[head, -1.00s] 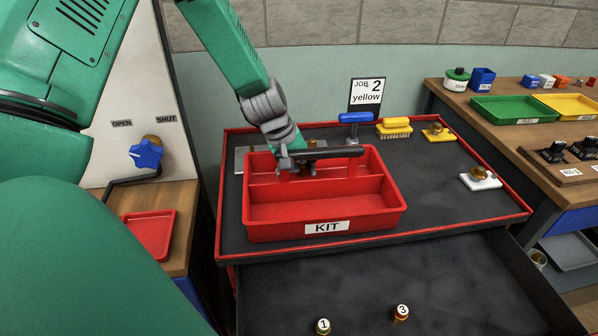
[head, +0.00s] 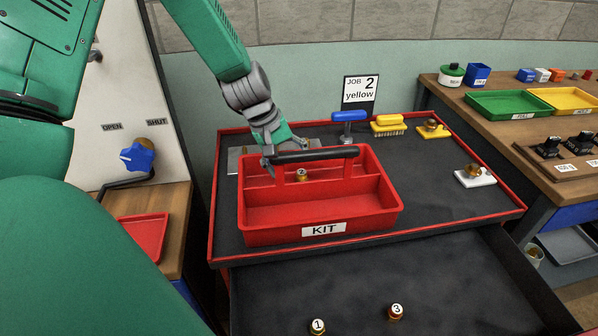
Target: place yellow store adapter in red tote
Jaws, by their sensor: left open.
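The red tote (head: 268,236), labelled KIT, stands on the dark cart top with a black handle across it. A brass piece marked 2 (head: 302,175) lies in its back compartment. A yellow plate (head: 440,134) carrying a brass fitting (head: 431,124) sits at the cart's back right; I cannot tell whether this fitting is the yellow store adapter. My left gripper (head: 287,153) is open, its fingers spread around the back of the tote's handle, above the brass piece and apart from it. My right gripper is out of view.
A blue-handled tool (head: 349,117), a yellow brush (head: 389,122) and a white plate with a brass fitting (head: 476,180) stand on the cart. A "JOB 2 yellow" sign (head: 360,90) stands behind.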

